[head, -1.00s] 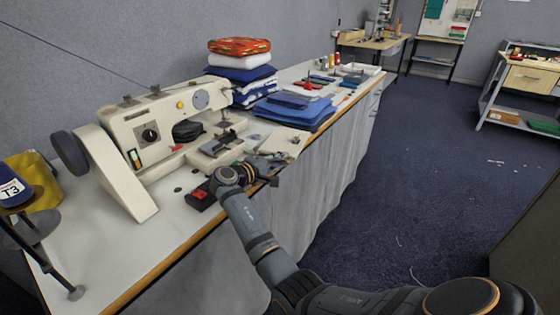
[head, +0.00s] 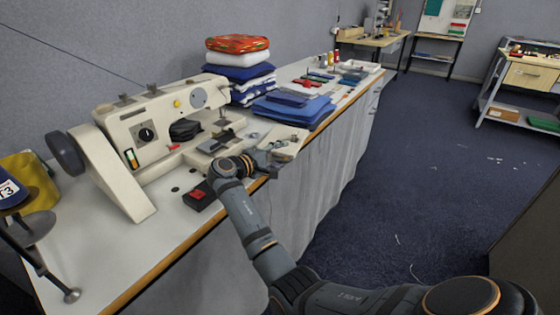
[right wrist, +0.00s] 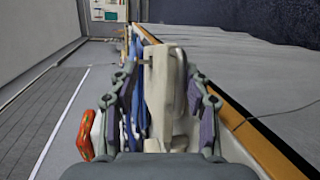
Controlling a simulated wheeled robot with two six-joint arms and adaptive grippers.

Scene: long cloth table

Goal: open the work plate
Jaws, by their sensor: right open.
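A cream sewing machine (head: 165,130) stands on the table's left part. The pale work plate (head: 287,134) shows at the right end of its bed, partly hidden behind my right gripper (head: 268,163). That gripper is at the table's front edge, in front of the plate. In the right wrist view my right gripper (right wrist: 165,108) is open, with a cream part (right wrist: 162,85), apparently the work plate, between its two fingers. Gaps show beside it; I cannot tell whether either finger touches it. My left gripper is not in view.
A black box with a red top (head: 199,195) lies close left of my right wrist. Folded blue cloths (head: 292,110) and a stack of textiles (head: 240,72) stand behind the plate. The table's front left top (head: 110,245) is bare.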

